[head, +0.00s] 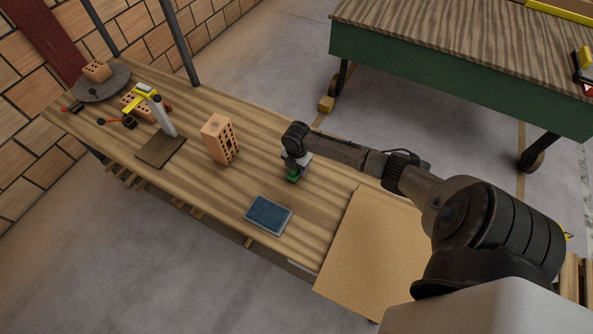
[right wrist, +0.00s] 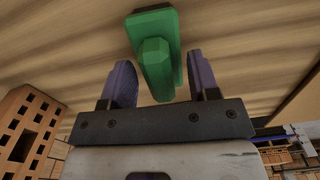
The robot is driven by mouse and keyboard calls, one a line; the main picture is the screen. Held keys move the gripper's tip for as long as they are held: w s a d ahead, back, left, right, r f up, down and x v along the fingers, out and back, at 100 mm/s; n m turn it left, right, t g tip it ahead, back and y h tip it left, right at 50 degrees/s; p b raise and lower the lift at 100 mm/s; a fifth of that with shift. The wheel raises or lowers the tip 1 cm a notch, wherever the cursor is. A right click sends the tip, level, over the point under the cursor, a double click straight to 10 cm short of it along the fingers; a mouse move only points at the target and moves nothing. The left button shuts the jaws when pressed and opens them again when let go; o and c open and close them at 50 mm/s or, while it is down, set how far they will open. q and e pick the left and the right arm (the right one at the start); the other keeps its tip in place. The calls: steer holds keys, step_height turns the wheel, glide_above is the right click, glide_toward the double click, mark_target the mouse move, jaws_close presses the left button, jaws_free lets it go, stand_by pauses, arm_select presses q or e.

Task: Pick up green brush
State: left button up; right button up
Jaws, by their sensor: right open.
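The green brush (head: 292,178) lies on the wooden workbench (head: 200,98), mostly hidden beneath my right gripper (head: 297,168) in the head view. In the right wrist view the green brush (right wrist: 155,55) shows as a green block with a raised grip. My right gripper (right wrist: 163,85) is open there, with one dark finger on each side of the brush's near end. A gap shows between each finger and the brush, and I cannot tell how far above the bench the fingertips are. My left gripper is not in view.
An upright perforated brick (head: 217,140) stands left of the right gripper, and also shows in the right wrist view (right wrist: 27,125). A blue tablet-like item (head: 268,215) lies near the front edge. A cardboard sheet (head: 370,250) is at right. A yellow-topped stand (head: 160,150) is further left.

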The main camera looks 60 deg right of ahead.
steer(key=c, duration=0.5)
steer(key=shift+c, duration=0.8)
steer(key=shift+r, duration=0.7)
step_height(320, 180, up, 3)
steer(key=shift+r+p, duration=0.1)
steer(key=shift+p, duration=0.4)
steer(key=s+a+r+p, duration=0.2)
steer(key=s+r, duration=0.4)
steer(key=s, duration=0.5)
steer(key=shift+s+r, duration=0.15)
steer(key=shift+s, duration=0.05)
